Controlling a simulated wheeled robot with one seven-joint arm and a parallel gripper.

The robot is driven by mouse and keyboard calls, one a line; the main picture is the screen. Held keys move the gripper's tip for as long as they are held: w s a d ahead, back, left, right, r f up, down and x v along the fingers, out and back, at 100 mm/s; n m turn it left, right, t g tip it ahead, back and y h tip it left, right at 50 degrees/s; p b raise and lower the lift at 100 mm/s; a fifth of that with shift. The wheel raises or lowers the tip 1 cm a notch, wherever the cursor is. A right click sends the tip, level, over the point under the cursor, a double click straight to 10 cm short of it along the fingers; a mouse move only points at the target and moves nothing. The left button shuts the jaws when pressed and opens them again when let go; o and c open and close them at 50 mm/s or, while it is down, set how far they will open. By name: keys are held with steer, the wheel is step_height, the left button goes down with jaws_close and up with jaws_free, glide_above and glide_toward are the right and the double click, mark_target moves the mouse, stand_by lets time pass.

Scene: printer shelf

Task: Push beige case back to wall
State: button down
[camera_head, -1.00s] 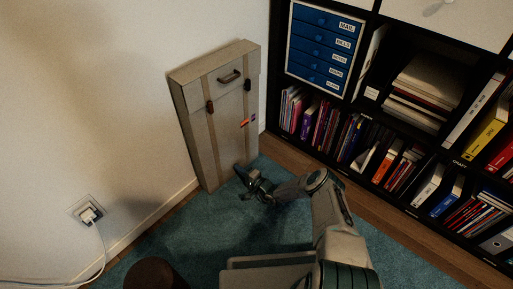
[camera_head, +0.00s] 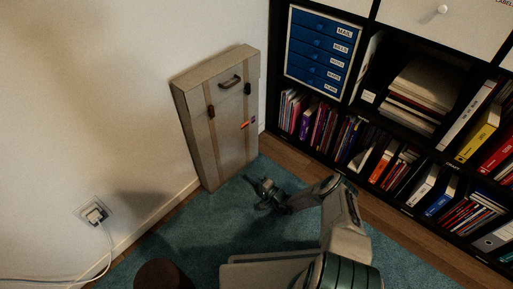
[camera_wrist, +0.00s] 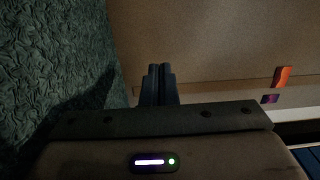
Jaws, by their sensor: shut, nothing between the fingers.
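The beige case (camera_head: 222,118) stands upright on the blue carpet at the wall's corner, its back close along the white wall. It has a dark handle near the top, two straps with dark buckles and a small orange and purple tag. It also fills the upper right of the wrist view (camera_wrist: 205,60). My gripper (camera_head: 266,186) is low over the carpet in front of the case's lower part, apart from it in the head view. In the wrist view my gripper's fingers (camera_wrist: 158,72) are together with nothing between them, pointing toward the case's lower edge.
A black shelf (camera_head: 340,178) with books, binders and blue drawers (camera_head: 323,48) stands to the right. A wall socket with a plugged white cable (camera_head: 95,213) is at the lower left. A brown round object (camera_head: 163,275) is at the bottom. Carpet (camera_head: 215,225) between is clear.

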steer(key=shift+p+v, duration=0.5)
steer(key=shift+v, duration=1.75)
steer(key=shift+a, duration=0.1)
steer(key=s+a+r+n+g+p, duration=0.15)
steer(key=r+n+g+p, duration=0.5)
steer(key=r, duration=1.75)
steer(key=s+a+r+n+g+p, duration=0.15)
steer(key=r+n+g+p, duration=0.5)
steer(key=r, duration=1.75)
steer(key=s+d+r+m+t+h+p, duration=0.1)
steer(key=s+d+r+h+p, duration=0.2)
steer(key=s+r+p, duration=0.5)
steer(key=s+d+r+m+t+h+p, duration=0.1)
steer(key=s+d+r+h+p, duration=0.3)
steer(key=r, duration=1.9)
steer(key=s+d+r+m+t+h+p, duration=0.1)
steer(key=s+d+r+h+p, duration=0.3)
steer(key=s+r+p, duration=0.8)
steer(key=s+r+m+h, duration=0.1)
steer(key=s+r, duration=0.2)
steer(key=shift+s+d+r+h, duration=0.15)
steer(key=shift+s+d+h, duration=0.1)
steer(key=shift+h, duration=0.15)
